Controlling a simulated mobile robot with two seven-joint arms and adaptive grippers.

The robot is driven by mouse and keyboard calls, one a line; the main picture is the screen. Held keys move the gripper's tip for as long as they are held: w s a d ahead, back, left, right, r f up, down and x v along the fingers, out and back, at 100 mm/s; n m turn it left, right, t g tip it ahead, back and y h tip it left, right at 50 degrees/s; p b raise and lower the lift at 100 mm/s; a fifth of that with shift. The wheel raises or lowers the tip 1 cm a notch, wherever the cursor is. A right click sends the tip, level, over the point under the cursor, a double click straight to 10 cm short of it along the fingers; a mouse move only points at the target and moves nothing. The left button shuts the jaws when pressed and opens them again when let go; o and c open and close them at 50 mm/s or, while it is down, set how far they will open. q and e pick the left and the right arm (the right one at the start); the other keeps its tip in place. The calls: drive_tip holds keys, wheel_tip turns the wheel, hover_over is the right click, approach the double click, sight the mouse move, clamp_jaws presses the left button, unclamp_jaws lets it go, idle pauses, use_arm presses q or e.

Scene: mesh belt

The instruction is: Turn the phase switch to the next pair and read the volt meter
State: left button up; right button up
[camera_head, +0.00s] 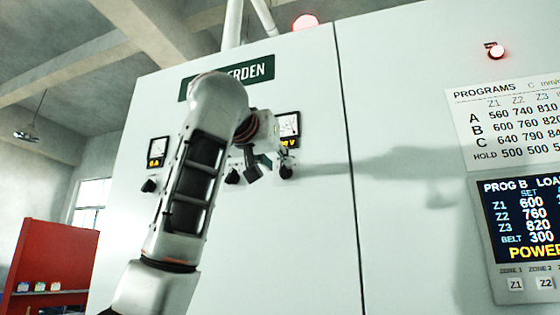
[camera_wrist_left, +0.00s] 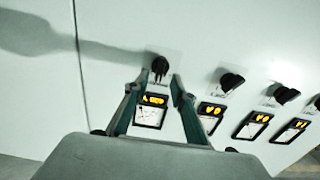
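The volt meter (camera_head: 289,125) is a black-framed dial with a yellow-lit readout below it, too small to read. The phase switch appears to be the dark knob (camera_head: 285,170) just beneath it. My left gripper (camera_head: 259,168) is in front of the panel, left of that knob in the head view. In the left wrist view, the picture is upside down. There the gripper (camera_wrist_left: 158,84) has its two fingers spread with nothing between them, and the switch knob (camera_wrist_left: 159,68) lies just beyond the fingertips. The meter (camera_wrist_left: 151,115) shows between the fingers. My right gripper is out of view.
More knobs stand along the row, including one (camera_head: 232,176) and a far left one (camera_head: 148,185) under an ammeter (camera_head: 158,152). My left arm hides part of the row. A lit display (camera_head: 525,225) and a programs sheet (camera_head: 510,120) are at right. The panel between is clear.

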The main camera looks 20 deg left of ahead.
sight(284, 171)
use_arm(q)
drive_tip(key=shift+w+p, duration=0.3)
drive_tip(key=shift+w, duration=1.15)
clamp_jaws()
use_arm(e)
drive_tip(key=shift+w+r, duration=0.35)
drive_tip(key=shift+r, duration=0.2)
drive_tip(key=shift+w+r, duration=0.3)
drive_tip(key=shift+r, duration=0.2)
